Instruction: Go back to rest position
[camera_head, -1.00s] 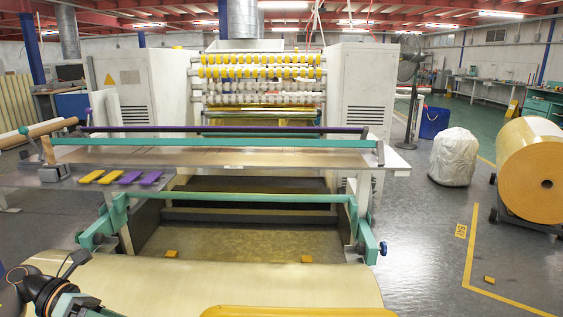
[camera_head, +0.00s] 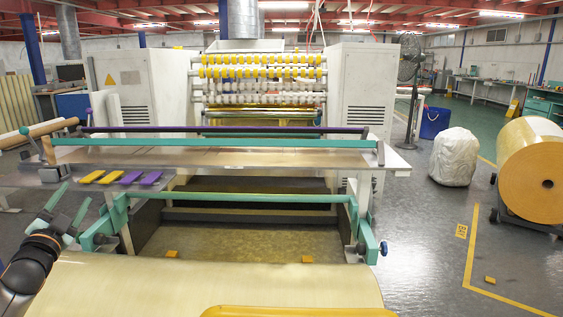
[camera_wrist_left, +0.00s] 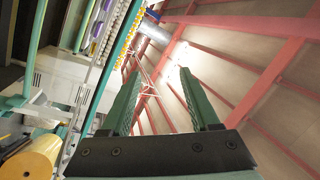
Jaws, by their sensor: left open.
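My left gripper (camera_head: 73,196) is at the left side of the head view, with its two green fingers pointing up and spread apart. It is empty, in front of the metal table's left part and left of the teal frame (camera_head: 235,197). In the left wrist view the same two fingers (camera_wrist_left: 160,75) stand apart with nothing between them, toward the red ceiling beams. My right gripper is in neither view.
The pale cream roll (camera_head: 210,285) lies in front, right of my left arm. Yellow and purple pieces (camera_head: 130,178) lie on the metal table (camera_head: 250,157). A blue bin (camera_head: 434,122), a white wrapped bundle (camera_head: 453,158) and a large yellow roll (camera_head: 530,190) stand at right.

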